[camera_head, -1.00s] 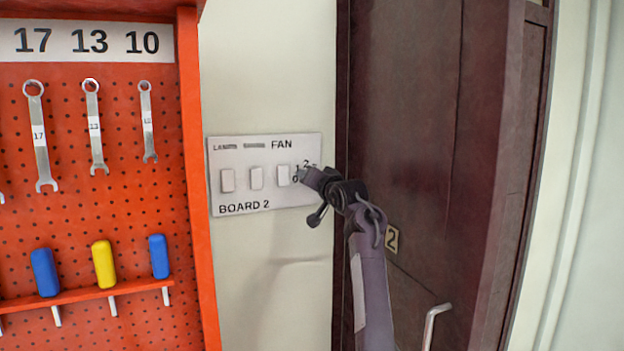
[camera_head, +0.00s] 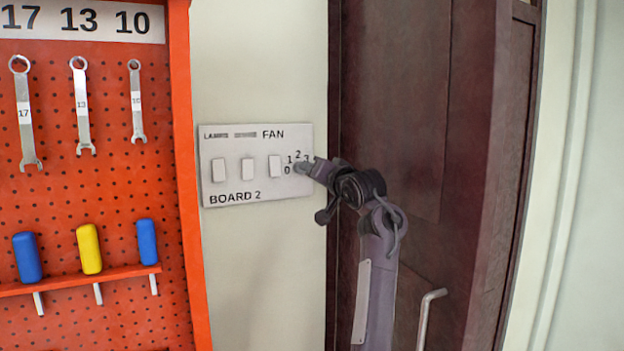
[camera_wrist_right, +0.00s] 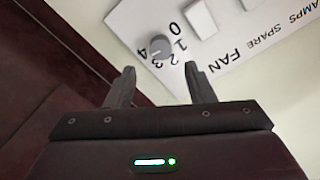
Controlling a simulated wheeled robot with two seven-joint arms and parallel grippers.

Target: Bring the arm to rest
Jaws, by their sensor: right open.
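My right gripper (camera_head: 317,172) is at the right edge of the white switch panel marked BOARD 2 (camera_head: 228,184). In the right wrist view its two fingers stand apart with nothing between them (camera_wrist_right: 160,82). The grey round fan knob (camera_wrist_right: 160,46), with numbers 0 to 4 around it, lies just beyond the fingertips, and a gap shows between them. In the head view the gripper partly covers the knob and its numbers. My right arm (camera_head: 378,290) reaches up from below in front of the dark door. My left gripper is not in view.
Three white rocker switches (camera_head: 247,169) sit left of the knob. An orange pegboard (camera_head: 100,190) with wrenches and coloured-handled tools stands at left. The dark door (camera_head: 400,100) with a metal handle (camera_head: 427,312) is close behind my arm. Bare wall shows below the panel.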

